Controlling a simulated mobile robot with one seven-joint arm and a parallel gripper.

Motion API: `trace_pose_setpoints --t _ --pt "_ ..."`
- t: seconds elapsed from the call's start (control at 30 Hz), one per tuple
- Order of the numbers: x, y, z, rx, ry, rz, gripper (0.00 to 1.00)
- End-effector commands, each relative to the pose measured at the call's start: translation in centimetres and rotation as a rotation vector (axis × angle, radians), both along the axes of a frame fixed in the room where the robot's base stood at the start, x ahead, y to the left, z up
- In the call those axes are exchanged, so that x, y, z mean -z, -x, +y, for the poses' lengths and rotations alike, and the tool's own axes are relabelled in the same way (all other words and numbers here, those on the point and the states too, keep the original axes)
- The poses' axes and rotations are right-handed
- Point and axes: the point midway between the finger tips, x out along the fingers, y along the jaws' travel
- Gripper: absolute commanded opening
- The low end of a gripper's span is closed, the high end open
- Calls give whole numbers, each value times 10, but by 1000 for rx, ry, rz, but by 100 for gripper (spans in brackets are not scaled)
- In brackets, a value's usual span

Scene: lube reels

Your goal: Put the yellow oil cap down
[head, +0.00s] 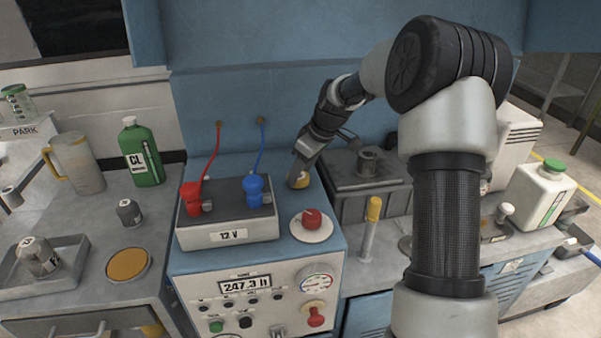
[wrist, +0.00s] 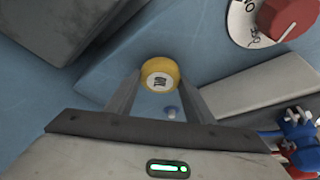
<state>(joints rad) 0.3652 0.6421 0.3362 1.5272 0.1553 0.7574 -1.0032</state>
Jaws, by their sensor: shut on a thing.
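The yellow oil cap (wrist: 160,75) is a small round cap with a pale, printed top, seen in the wrist view between my fingertips. My gripper (wrist: 160,82) is shut on it. In the head view the cap (head: 302,181) shows as a bit of yellow at the tip of my gripper (head: 299,176). It is over the blue top of the machine, right of the 12 V box. Whether the cap touches the blue surface I cannot tell.
The 12 V box (head: 228,222) with red and blue clamps stands left of my gripper. A red knob on a white dial (head: 312,224) is in front of it. A grey metal block (head: 365,172) is at the right. A green bottle (head: 143,155) stands far left.

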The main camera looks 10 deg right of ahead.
Motion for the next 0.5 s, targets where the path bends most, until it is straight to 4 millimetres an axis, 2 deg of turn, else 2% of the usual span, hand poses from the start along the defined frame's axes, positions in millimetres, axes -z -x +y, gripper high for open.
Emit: trace_pose_setpoints --t 0.27,0.3,0.4,0.5 --pt "4 0 0 0 0 0 26" --pt "3 0 0 0 0 0 53" --pt "2 0 0 0 0 0 67" --pt "2 0 0 0 0 0 67"
